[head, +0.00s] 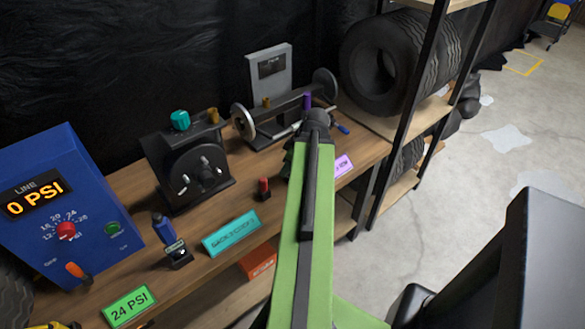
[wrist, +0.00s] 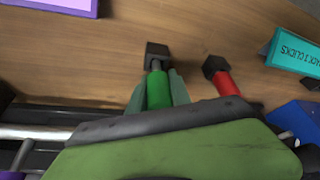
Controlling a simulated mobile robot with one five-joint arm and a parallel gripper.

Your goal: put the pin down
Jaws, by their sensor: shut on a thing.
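A green pin (wrist: 159,92) is between the two grey-green fingers of my gripper (wrist: 158,88) in the wrist view. My gripper is shut on its green handle. A short grey shaft shows beyond the handle, at a small black block (wrist: 157,55) on the wooden bench. I cannot tell how deep the shaft sits in the block. In the head view my green arm hides the pin and the fingers. A red pin (wrist: 226,82) stands in its own black block just right of the green one; it also shows in the head view (head: 263,185).
The bench (head: 215,247) carries a blue box with a dial (head: 90,240), a black crank unit (head: 190,165), a wheeled axle stand (head: 265,120), a blue pin (head: 163,228) and a teal sign (head: 231,233). A purple sign (head: 343,165) lies right of my arm. A tyre rack stands at right.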

